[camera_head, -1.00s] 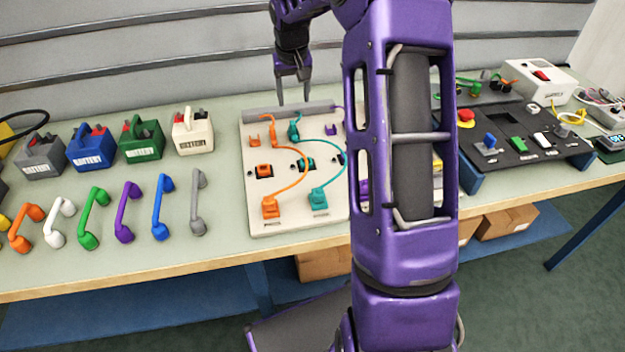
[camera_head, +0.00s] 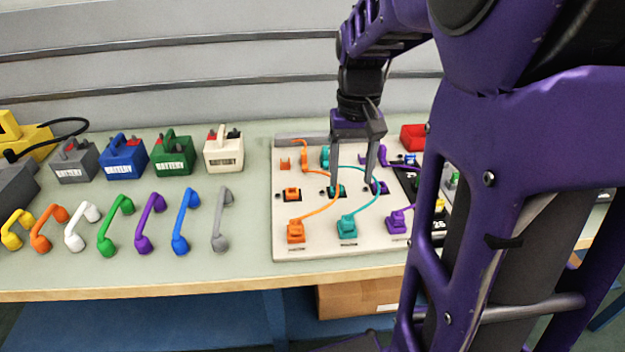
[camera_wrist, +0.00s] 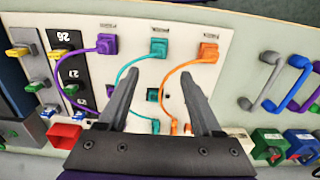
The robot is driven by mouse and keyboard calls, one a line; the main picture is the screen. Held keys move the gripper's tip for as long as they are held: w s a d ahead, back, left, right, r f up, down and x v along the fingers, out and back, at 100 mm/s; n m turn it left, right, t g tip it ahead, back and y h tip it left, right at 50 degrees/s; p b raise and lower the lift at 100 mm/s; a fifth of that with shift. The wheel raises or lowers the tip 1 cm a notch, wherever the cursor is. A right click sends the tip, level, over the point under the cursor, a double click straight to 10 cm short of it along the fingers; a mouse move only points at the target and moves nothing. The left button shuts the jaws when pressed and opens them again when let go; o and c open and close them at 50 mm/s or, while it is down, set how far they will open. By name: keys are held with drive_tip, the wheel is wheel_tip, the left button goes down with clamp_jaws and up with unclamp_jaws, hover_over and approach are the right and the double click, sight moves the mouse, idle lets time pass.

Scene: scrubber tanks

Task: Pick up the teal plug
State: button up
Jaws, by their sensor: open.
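On a pale panel (camera_head: 300,246), a teal block-shaped connector (camera_head: 347,226) sits at the front edge. It also shows near the top of the wrist view (camera_wrist: 159,47). Its teal cable curves back to a smaller teal piece (camera_head: 325,154) at the panel's rear; I cannot tell which end is the plug. A teal socket (camera_wrist: 152,94) lies in the panel's middle. My gripper (camera_head: 351,184) points down over the panel's middle, open and empty. In the wrist view my fingertips (camera_wrist: 160,76) straddle the area between the teal connector and the socket.
Matching orange (camera_wrist: 208,52) and purple (camera_wrist: 107,43) connectors with cables flank the teal one. Several coloured handles (camera_head: 183,222) and battery boxes (camera_head: 174,152) stand to the left. A red bin (camera_head: 413,137) stands behind right. Free bench lies left of the panel.

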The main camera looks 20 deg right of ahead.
sight(348, 218)
wheel_tip(348, 218, down, 11)
drive_tip(key=shift+d+b, duration=0.15)
drive_tip(key=shift+b, duration=0.95)
drive_tip(key=shift+c, duration=0.2)
clamp_jaws()
